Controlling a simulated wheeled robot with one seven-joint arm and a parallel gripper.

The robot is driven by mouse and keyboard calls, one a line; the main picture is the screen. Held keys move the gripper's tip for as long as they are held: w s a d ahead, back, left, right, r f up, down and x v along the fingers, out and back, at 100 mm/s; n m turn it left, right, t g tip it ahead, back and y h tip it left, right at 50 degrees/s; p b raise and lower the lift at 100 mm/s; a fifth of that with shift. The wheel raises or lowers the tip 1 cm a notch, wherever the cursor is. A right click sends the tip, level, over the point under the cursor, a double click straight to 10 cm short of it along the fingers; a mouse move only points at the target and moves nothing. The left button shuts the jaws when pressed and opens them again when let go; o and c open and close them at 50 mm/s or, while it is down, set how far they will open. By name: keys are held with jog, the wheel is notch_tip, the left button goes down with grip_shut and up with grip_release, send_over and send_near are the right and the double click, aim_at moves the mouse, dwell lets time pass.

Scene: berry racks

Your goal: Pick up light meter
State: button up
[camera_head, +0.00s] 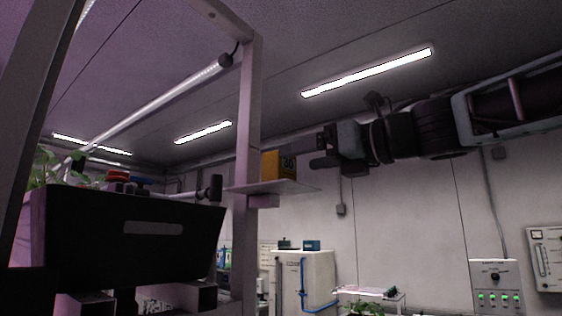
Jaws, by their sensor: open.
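The rack post (247,130) rises just left of the box. A black planter trough (125,240) with green plants fills the left. A lamp tube (155,105) slants overhead. A white cabinet (318,275) and wall control boxes stand farther back. The space below my arm looks clear.

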aim_at(288, 161)
jog(key=x, duration=0.3)
jog(key=shift+w+a+p, duration=0.15)
jog(key=shift+p, duration=0.2)
jog(key=p+x, duration=0.1)
jog(key=x, duration=0.2)
jog(key=p+x, duration=0.1)
jog(key=shift+w+a+r+p, duration=0.25)
jog(key=shift+r+p, duration=0.05)
jog(key=shift+p, duration=0.05)
jog(key=shift+w+a+f, duration=0.1)
jog(key=shift+w+a, duration=0.15)
jog(key=shift+a, duration=0.05)
jog(key=shift+c, duration=0.4)
jog(key=c, duration=1.2)
jog(key=shift+o, duration=0.2)
jog(key=shift+r+p, duration=1.6)
jog(key=shift+r, duration=3.45)
